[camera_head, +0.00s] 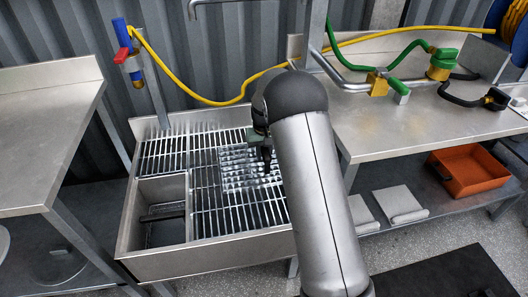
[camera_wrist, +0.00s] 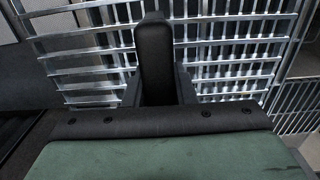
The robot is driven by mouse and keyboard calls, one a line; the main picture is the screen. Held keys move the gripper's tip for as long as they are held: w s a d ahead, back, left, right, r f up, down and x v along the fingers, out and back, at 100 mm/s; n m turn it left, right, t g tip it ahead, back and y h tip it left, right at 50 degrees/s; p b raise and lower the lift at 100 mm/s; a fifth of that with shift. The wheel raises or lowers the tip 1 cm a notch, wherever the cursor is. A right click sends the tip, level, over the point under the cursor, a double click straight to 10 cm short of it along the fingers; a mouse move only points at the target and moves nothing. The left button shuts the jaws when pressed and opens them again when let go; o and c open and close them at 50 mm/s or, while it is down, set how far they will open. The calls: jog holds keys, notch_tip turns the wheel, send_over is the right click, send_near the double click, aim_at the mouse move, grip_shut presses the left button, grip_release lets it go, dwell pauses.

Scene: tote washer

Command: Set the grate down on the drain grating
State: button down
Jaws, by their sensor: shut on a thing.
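The grate (camera_head: 238,171) is a bright metal lattice, finer than the bars around it. In the head view it is over the middle-right part of the drain grating (camera_head: 212,218), which is long pale bars set in a steel sink. My gripper (camera_head: 267,160) is shut on the grate near its right side, and my arm hides part of that side. In the wrist view the grate (camera_wrist: 230,52) fills most of the top behind my dark finger (camera_wrist: 155,65). The drain grating (camera_wrist: 302,108) shows at the right edge. I cannot tell whether the grate touches the grating or hangs just above it.
An open basin (camera_head: 165,190) is at the sink's front left. A yellow hose (camera_head: 190,93) runs along the back. A red-and-blue valve (camera_head: 125,52) stands at the back left. Steel tables flank the sink; an orange tray (camera_head: 470,170) is under the right one.

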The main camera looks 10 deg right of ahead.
jog(key=shift+f+b, duration=1.2)
jog(key=shift+f, duration=1.25)
jog(key=shift+f, duration=0.1)
jog(key=shift+f, duration=0.35)
jog(key=shift+f+b, duration=0.55)
jog(key=shift+f, duration=0.15)
jog(key=shift+f, duration=0.2)
jog(key=shift+f+b, duration=0.35)
jog(key=shift+f, duration=0.1)
jog(key=shift+f, duration=0.15)
